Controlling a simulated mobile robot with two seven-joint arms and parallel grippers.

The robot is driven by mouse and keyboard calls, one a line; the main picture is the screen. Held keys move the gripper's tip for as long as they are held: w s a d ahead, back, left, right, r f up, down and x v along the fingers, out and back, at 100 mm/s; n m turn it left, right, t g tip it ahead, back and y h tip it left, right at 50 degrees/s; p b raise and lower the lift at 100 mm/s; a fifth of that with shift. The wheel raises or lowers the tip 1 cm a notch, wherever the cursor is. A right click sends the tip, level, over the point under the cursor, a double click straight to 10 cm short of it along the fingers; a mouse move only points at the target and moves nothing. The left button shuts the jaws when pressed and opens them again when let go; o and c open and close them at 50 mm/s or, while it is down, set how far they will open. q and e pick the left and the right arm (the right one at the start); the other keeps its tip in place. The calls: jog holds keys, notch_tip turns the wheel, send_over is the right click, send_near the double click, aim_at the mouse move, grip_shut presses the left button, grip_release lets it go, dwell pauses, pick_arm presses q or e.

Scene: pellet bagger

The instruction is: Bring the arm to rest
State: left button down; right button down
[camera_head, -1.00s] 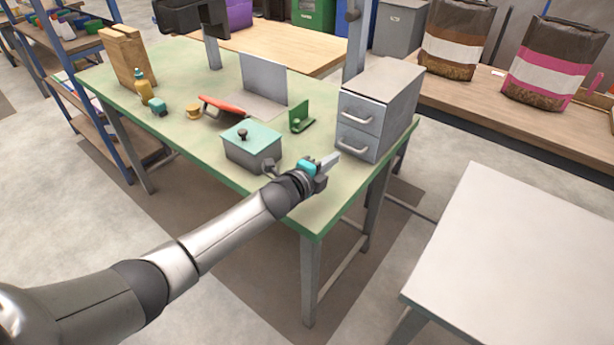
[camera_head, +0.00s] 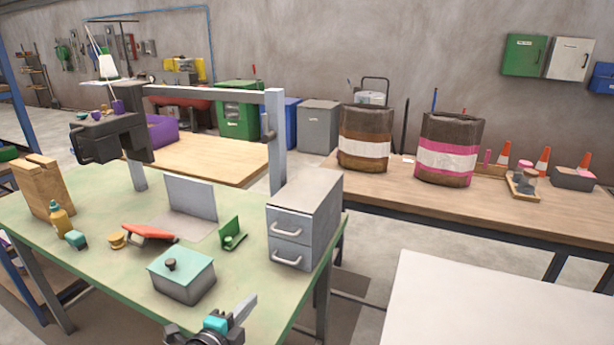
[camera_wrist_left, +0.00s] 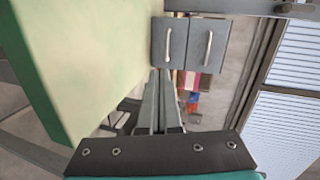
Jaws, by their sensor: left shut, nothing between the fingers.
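My left gripper (camera_head: 240,311) is at the bottom of the head view, over the front edge of the green table (camera_head: 120,285). It is shut and empty. In the left wrist view its two fingers (camera_wrist_left: 158,98) lie together, pointing toward the grey drawer cabinet (camera_wrist_left: 187,44). A gap separates the fingertips from the cabinet, and both of its drawers look closed. In the head view the cabinet (camera_head: 304,222) stands on the table's right end, beyond the gripper. My right gripper shows in neither view.
A grey box with a teal lid (camera_head: 182,274) stands just behind the gripper. A green bracket (camera_head: 231,233), a red-orange tool (camera_head: 150,234) and a yellow bottle (camera_head: 59,218) are farther back. A bare white table (camera_head: 480,300) is at right. Two bags stand on the wooden bench (camera_head: 400,195).

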pick_arm(q)
jog(key=s+a+f+n+g+y, duration=0.15)
jog(key=s+n+g, duration=0.6)
jog(key=s, duration=0.75)
jog(key=s+f+n+g+y, duration=0.2)
jog(key=s+n+g+y, duration=0.15)
jog(key=s+n, duration=0.95)
jog(key=s+f+m+g+h, duration=0.1)
jog(key=s+f, duration=0.1)
jog(key=f, duration=0.9)
jog(key=s+f+m, duration=0.2)
jog(key=f, duration=0.9)
jog(key=s+a+f+g, duration=0.1)
jog(key=s+a+f, duration=0.1)
jog(key=s+f, duration=1.2)
jog(key=shift+s+a+f, duration=0.15)
jog(key=shift+s+f, duration=0.05)
jog(key=shift+s, duration=0.35)
